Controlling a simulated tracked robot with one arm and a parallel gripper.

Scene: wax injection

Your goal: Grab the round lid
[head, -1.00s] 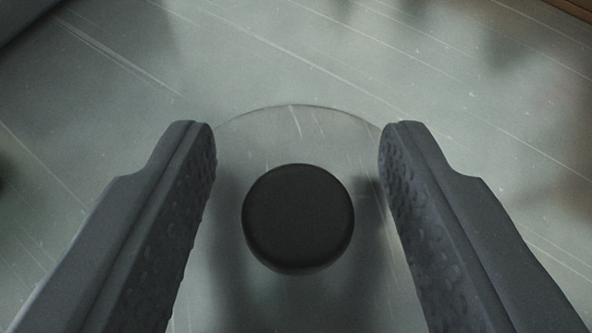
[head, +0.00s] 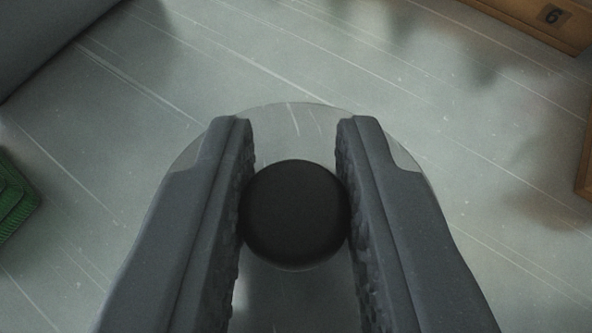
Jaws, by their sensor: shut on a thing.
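The round lid is a clear glass disc (head: 295,118) with a black round knob (head: 295,215) at its middle. It shows in the middle of the head view. My gripper (head: 296,130) is shut on the knob, with one textured finger pressed against its left side and one against its right. The fingers cover much of the left and right parts of the glass. The near edge of the lid is hidden.
A scratched grey metal surface (head: 500,130) lies around the lid. A wooden box marked 6 (head: 520,18) is at the top right, and another wooden piece (head: 585,180) at the right edge. A green ribbed object (head: 14,200) is at the left edge. A grey block (head: 45,35) is at the top left.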

